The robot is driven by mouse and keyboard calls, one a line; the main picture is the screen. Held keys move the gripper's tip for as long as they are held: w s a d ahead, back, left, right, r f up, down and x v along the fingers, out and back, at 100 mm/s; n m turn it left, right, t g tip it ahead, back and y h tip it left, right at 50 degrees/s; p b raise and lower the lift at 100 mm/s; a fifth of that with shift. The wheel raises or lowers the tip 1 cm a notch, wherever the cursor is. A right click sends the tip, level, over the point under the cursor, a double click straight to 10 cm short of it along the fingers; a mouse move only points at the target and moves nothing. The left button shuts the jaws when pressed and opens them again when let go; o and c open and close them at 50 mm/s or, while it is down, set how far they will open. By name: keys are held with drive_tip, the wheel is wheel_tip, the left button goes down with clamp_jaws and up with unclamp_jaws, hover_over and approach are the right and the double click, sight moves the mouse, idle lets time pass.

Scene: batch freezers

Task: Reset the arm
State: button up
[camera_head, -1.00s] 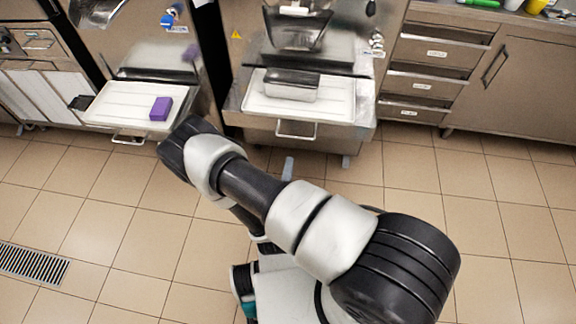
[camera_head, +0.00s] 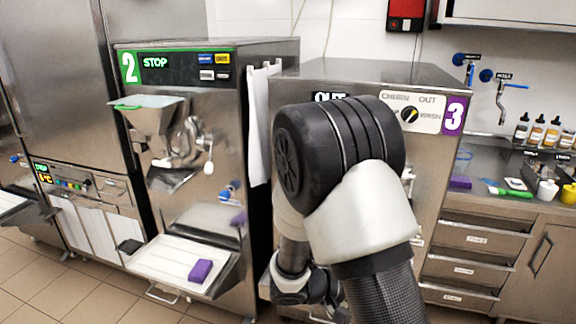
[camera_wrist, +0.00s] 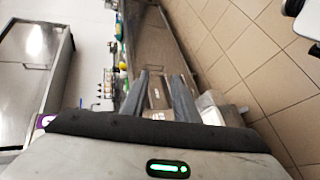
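My arm (camera_head: 345,190) is bent in front of machine 3 in the head view, with its large black joint high and the lower links partly hidden behind it. My gripper does not show clearly in the head view. In the wrist view my gripper (camera_wrist: 162,92) has two grey fingers spread apart with a gap between them. No held object shows between the fingers; the steel drawer fronts show behind them.
Machine 2 (camera_head: 200,120) has a white tray (camera_head: 160,262) with a purple block (camera_head: 200,271) on it. Machine 3 (camera_head: 300,75) stands behind my arm. Drawers (camera_head: 468,237) and a counter with several bottles (camera_head: 537,132) are at right. Tiled floor (camera_wrist: 240,45) is open in the wrist view.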

drive_tip(key=s+r+m+g+y+p, duration=0.3)
drive_tip(key=s+r+y, duration=0.3)
drive_tip(key=s+r, duration=0.4)
drive_tip(key=s+a+r+t+y+p, duration=0.1)
drive_tip(key=s+a+r+t+y, duration=0.1)
drive_tip(key=r, duration=0.5)
drive_tip(key=s+a+r+t+y+p, duration=0.1)
drive_tip(key=s+a+r+t+y, duration=0.1)
drive_tip(key=a+r+t+y, duration=0.2)
drive_tip(key=a+r+y, duration=0.1)
drive_tip(key=a+r, duration=0.2)
drive_tip(key=shift+s+y, duration=0.2)
drive_tip(key=shift+y, duration=0.1)
